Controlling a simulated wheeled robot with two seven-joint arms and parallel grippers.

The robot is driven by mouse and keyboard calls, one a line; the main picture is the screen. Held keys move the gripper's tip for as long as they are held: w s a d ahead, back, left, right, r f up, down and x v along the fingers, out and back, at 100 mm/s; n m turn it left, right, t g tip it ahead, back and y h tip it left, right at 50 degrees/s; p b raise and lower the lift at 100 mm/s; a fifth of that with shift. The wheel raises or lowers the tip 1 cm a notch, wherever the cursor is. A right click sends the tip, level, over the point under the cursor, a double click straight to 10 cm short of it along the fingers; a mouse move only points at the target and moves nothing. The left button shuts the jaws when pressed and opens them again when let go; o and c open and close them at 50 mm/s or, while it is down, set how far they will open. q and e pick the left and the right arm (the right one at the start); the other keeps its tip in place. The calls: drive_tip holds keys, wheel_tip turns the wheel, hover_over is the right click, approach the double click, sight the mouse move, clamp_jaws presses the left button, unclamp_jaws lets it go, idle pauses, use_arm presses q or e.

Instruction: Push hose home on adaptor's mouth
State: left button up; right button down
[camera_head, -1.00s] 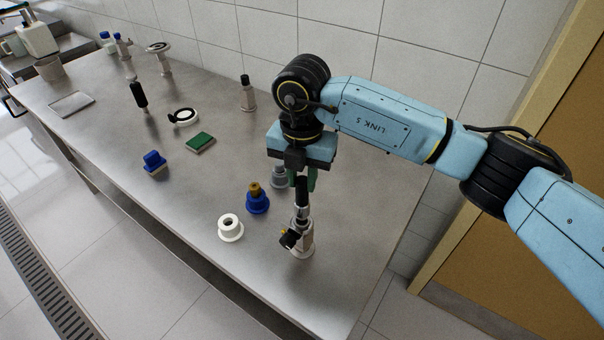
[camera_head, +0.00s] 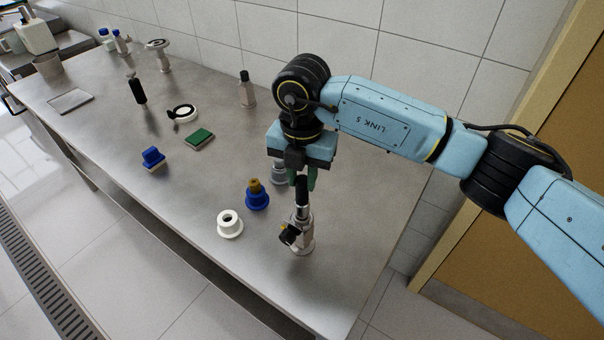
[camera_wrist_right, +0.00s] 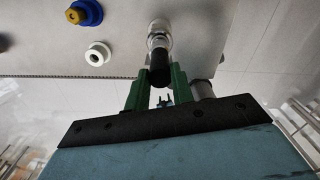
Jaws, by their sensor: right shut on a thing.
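A black hose or tube end (camera_head: 302,188) stands upright in the jaws of my right gripper (camera_head: 304,180). Below it is a pale metal adaptor (camera_head: 303,243), standing on the table with a black fitting (camera_head: 288,235) at its side. The hose's lower end is in line with the adaptor's top and appears to meet it; how deep it sits cannot be told. In the right wrist view, the green fingers (camera_wrist_right: 161,78) close on the black hose (camera_wrist_right: 159,62), with the shiny adaptor (camera_wrist_right: 159,32) beyond it. My left gripper is not in view.
A white flanged ring (camera_head: 230,224), a blue flanged part with a brass top (camera_head: 257,197) and a grey part (camera_head: 279,173) stand close by on the left. The steel table's front edge is near. Other small items lie farther left.

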drive_tip(key=shift+f+b, duration=0.3)
drive_tip(key=shift+f, duration=0.2)
drive_tip(key=shift+f+b, duration=0.3)
drive_tip(key=shift+f, duration=0.1)
drive_tip(key=c, duration=1.1)
unclamp_jaws()
drive_tip(key=shift+r, duration=0.15)
